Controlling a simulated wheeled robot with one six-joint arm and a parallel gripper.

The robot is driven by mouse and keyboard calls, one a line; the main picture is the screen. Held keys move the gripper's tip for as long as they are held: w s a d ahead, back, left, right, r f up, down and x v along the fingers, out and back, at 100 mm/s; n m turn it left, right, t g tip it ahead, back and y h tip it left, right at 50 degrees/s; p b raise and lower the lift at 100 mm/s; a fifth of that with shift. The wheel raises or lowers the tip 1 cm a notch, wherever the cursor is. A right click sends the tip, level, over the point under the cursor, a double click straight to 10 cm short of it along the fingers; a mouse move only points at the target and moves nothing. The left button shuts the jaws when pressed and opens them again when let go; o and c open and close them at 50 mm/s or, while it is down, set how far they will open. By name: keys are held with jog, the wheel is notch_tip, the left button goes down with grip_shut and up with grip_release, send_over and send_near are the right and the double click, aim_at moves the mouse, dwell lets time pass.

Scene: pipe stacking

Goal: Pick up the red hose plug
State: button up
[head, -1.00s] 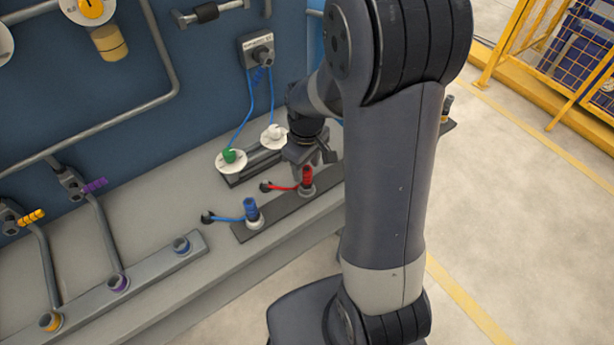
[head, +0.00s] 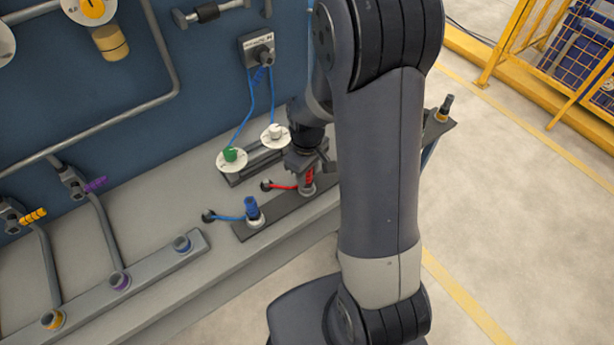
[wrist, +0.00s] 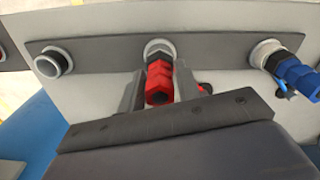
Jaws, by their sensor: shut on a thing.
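The red hose plug (head: 309,176) stands upright in a light grey socket (head: 307,190) on a dark strip, with its red hose (head: 283,187) running left. My gripper (head: 308,172) is down over the plug from above and shut on it. In the wrist view the red plug (wrist: 159,82) sits between the two fingers of my gripper (wrist: 158,90), its base still at the socket ring (wrist: 158,48). My gripper partly hides the plug in the head view.
A blue hose plug (head: 251,208) stands in the same dark strip (head: 280,217) to the left. Green (head: 231,155) and white (head: 275,131) knobs on round plates are behind. A black plug (head: 445,105) stands at the far right.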

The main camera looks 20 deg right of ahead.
grip_shut()
jog(key=shift+r, duration=0.15)
notch_tip(320, 180, up, 10)
jog(key=shift+f+b, duration=0.1)
jog(key=shift+b, duration=0.2)
notch_tip(320, 180, up, 8)
jog(key=p, duration=0.6)
jog(key=shift+p, duration=0.35)
dwell(0.4)
